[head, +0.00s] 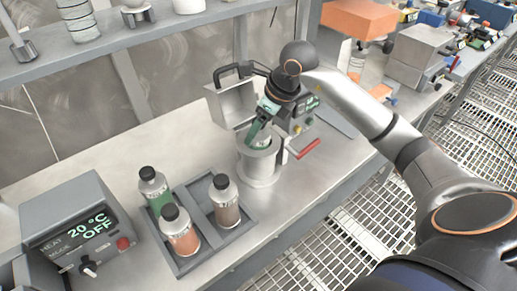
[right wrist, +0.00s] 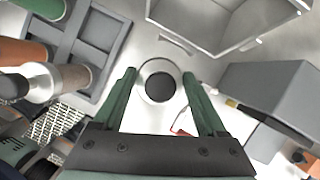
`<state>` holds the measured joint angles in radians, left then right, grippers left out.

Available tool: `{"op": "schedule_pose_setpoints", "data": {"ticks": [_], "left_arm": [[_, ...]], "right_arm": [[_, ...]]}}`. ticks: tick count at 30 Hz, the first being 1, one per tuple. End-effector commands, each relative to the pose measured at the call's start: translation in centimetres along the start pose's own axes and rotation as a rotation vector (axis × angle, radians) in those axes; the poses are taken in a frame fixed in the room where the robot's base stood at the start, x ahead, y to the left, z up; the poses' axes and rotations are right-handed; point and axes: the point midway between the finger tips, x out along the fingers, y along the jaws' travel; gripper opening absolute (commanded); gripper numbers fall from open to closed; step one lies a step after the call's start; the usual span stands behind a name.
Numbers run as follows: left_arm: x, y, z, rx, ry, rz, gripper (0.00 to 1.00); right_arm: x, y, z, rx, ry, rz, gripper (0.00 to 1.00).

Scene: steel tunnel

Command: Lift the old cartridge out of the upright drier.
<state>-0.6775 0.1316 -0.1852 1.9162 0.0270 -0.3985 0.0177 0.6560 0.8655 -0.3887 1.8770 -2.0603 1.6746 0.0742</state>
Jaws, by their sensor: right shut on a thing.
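The upright drier (head: 259,168) is a grey open-topped cylinder standing on the bench in the head view. The old cartridge (head: 262,142) shows as a pale round top in its mouth; most of it is hidden inside. In the right wrist view, a pale ring with a dark centre, seemingly the cartridge top (right wrist: 160,67), lies between my green fingertips. My right gripper (head: 257,132) reaches down to the drier's mouth and is shut on the cartridge; it also shows in the right wrist view (right wrist: 160,77). My left gripper is not in view.
A grey divided tray (head: 222,241) holds green, orange and brown bottles left of the drier. A heater box (head: 80,225) reads 20 °C OFF.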

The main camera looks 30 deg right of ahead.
Motion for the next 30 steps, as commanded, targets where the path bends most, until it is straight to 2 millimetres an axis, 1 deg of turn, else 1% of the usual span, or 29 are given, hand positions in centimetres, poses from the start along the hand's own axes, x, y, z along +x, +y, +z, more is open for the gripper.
{"op": "schedule_pose_setpoints", "data": {"ticks": [1,4,20,23,26,30], "left_arm": [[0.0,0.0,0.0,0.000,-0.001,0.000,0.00],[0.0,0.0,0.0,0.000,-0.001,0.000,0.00],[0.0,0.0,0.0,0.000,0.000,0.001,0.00],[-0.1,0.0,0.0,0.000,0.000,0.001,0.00],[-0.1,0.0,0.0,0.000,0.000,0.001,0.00],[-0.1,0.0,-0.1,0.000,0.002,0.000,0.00]], "right_arm": [[0.0,0.0,0.0,0.000,-0.001,0.000,0.11],[0.0,0.0,0.0,0.000,-0.001,0.000,0.00],[-0.3,-0.1,0.2,0.000,-0.004,-0.002,0.00],[-0.8,-0.1,0.4,-0.001,-0.006,-0.002,0.00],[-1.8,-0.1,0.8,-0.001,-0.006,-0.004,0.00],[-3.6,-0.1,1.6,0.000,-0.007,-0.004,0.00]]}}
